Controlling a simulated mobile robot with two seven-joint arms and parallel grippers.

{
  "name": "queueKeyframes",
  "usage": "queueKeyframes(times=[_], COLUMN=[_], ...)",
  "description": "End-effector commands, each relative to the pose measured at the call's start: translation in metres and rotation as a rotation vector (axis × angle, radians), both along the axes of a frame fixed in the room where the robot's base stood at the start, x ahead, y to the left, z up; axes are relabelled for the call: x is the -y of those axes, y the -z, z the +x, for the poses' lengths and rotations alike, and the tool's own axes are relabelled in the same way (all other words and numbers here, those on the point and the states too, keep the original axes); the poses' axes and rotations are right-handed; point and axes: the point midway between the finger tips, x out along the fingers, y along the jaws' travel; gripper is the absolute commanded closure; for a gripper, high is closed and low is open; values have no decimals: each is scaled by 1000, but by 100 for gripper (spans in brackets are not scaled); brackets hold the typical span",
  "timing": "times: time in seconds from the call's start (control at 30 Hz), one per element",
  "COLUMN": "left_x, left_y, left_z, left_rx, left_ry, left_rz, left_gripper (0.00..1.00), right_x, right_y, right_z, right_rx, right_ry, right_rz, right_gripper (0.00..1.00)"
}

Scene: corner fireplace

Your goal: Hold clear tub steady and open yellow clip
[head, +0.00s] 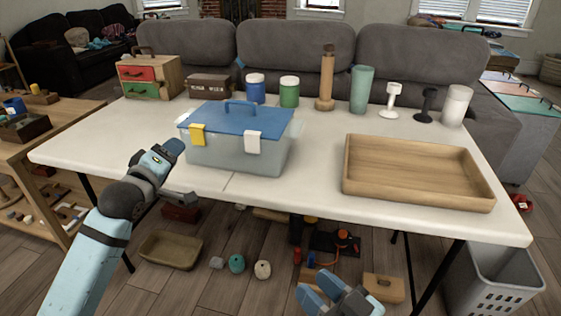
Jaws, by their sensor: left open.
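The clear tub (225,160) stands on the white table, left of the middle, with its blue lid (232,117) on. The yellow clip (198,134) is at the left of the tub's front, lying over the lid edge. A white clip (252,142) is at the right of the same side. My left gripper (184,172) is open and empty, in front of the tub's left end, below the yellow clip and apart from it. My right gripper (330,293) is low at the bottom edge, in front of the table and away from the tub; its jaw opening is unclear.
A wooden tray (418,196) lies right of the tub. Behind the tub stand a drawer box (150,78), a brown case (209,86), blue (256,90) and green (289,93) jars, and a wooden mill (326,80). The table's front strip (310,190) is clear.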

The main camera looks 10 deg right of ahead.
Motion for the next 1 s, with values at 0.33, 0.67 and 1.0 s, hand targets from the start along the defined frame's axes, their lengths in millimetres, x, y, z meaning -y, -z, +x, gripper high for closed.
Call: queueKeyframes(times=[0.33, 0.67, 1.0], left_x=[0, 0, 0], left_y=[0, 1, 1], left_z=[0, 0, 0], left_rx=[0, 0, 0], left_ry=[-1, -1, -1], left_rz=[1, 1, 1], left_gripper=[57, 57, 57], right_x=[18, 55, 66], right_y=[-7, -50, -67], right_z=[102, 209, 245], right_rx=[304, 517, 547], right_ry=[125, 273, 307], right_rz=[-691, -1456, -1672], right_gripper=[62, 62, 62])
